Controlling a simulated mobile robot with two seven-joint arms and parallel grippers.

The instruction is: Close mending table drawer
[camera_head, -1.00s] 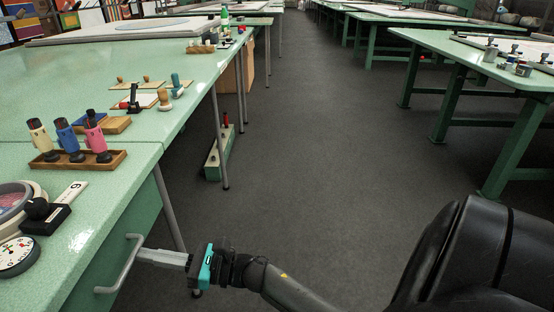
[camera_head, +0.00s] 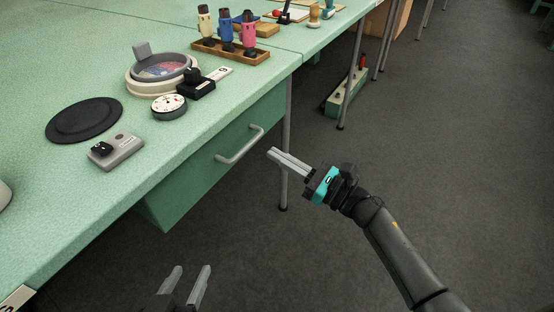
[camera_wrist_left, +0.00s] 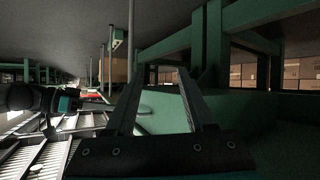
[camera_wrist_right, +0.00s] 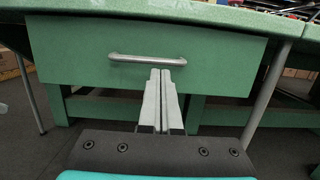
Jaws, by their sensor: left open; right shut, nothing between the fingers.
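The green drawer (camera_head: 215,165) sits under the edge of the mending table (camera_head: 60,190), and no open interior shows. Its grey bar handle (camera_head: 240,146) is on the front panel, seen face-on in the right wrist view (camera_wrist_right: 125,58). In the right wrist view the fingertips (camera_wrist_right: 165,74) overlap the handle's right part; contact cannot be told. My left gripper (camera_head: 189,272) is open and empty, low in front of the table.
On the tabletop are a round dark mat (camera_head: 84,120), a grey box (camera_head: 116,150), a round dial (camera_head: 169,106), a hoop (camera_head: 158,73) and a wooden rack (camera_head: 232,52). A table leg (camera_head: 284,185) stands right of the drawer.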

